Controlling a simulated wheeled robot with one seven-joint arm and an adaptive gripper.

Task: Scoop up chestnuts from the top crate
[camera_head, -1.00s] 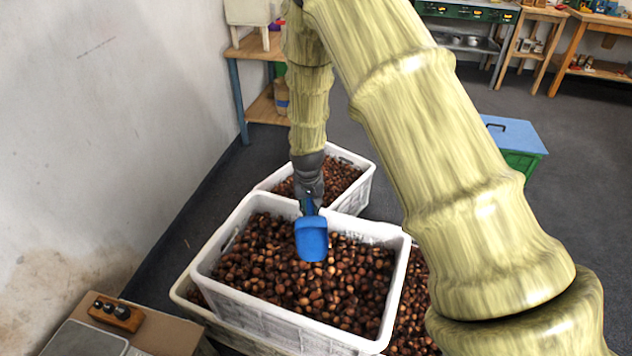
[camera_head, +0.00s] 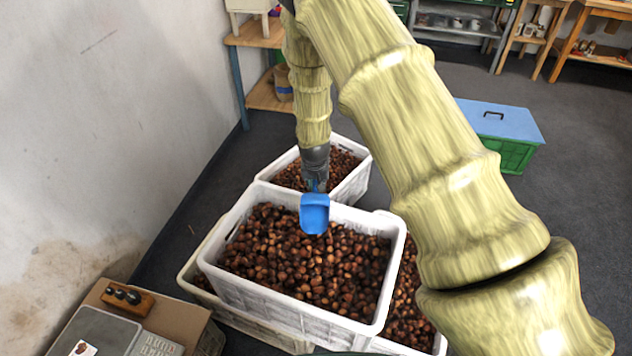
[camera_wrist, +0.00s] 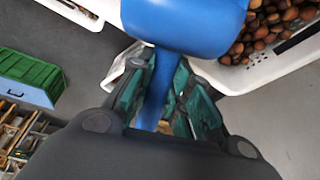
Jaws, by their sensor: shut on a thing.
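My gripper (camera_head: 314,180) is shut on the handle of a blue scoop (camera_head: 315,213). The wrist view shows the blue handle (camera_wrist: 160,88) between my fingers (camera_wrist: 158,100) and the scoop's bowl (camera_wrist: 185,22) beyond. In the head view the scoop is over the back part of the white top crate (camera_head: 290,322), near its back rim. I cannot tell whether it touches the chestnuts, and the inside of its bowl is not clear. Brown chestnuts (camera_head: 300,268) fill much of the top crate. In the wrist view chestnuts (camera_wrist: 268,28) show at the upper right.
The top crate rests over lower crates, with chestnuts (camera_head: 408,305) at its right. Another white crate (camera_head: 357,182) of chestnuts stands behind. A wall is at left, a scale (camera_head: 95,333) at lower left. A green box with blue lid (camera_head: 500,120) stands right; floor between is clear.

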